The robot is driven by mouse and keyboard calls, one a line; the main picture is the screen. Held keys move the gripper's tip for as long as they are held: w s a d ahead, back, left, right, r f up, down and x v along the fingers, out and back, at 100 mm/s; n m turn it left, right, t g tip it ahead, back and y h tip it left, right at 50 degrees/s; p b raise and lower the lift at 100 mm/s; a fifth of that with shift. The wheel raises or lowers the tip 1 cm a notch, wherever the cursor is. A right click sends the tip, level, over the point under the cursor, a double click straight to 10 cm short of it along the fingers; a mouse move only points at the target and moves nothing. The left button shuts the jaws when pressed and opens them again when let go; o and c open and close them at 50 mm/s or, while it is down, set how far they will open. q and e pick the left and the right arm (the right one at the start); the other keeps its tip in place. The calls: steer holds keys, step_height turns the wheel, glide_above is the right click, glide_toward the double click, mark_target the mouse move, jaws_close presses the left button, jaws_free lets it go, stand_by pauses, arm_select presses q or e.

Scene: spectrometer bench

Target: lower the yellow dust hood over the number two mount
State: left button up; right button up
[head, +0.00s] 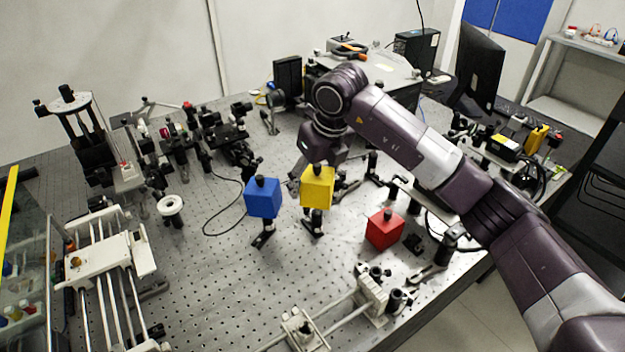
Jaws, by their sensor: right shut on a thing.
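The yellow dust hood (317,190) is a small cube near the middle of the head view. My right gripper (318,166) is shut on it from above; the fingertips are mostly hidden behind the hood and my wrist. A dark mount (313,226) shows directly below the hood, with its base on the bench. I cannot tell whether the hood is around the mount's top or just above it. No number is legible, so I cannot confirm that this is the number two mount. My left gripper is not in view.
A blue hood (262,198) sits on a similar mount (263,237) close to the left. A red hood (384,230) stands to the right. Optics crowd the back of the perforated bench (225,285); its front middle is mostly clear. A white rail stage (105,257) stands at left.

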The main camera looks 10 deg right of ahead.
mark_target(320, 171)
steer(key=shift+f+b, duration=1.35)
steer(key=shift+f, duration=0.4)
steer(key=shift+f+b, duration=0.15)
steer(key=shift+b, duration=0.25)
stand_by(0.4)
steer(key=o, duration=1.2)
steer(key=shift+c, duration=0.2)
steer(key=shift+r, duration=0.35)
steer(key=v, duration=1.1)
steer(key=shift+s+d+r, duration=0.1)
steer(key=shift+r, duration=0.05)
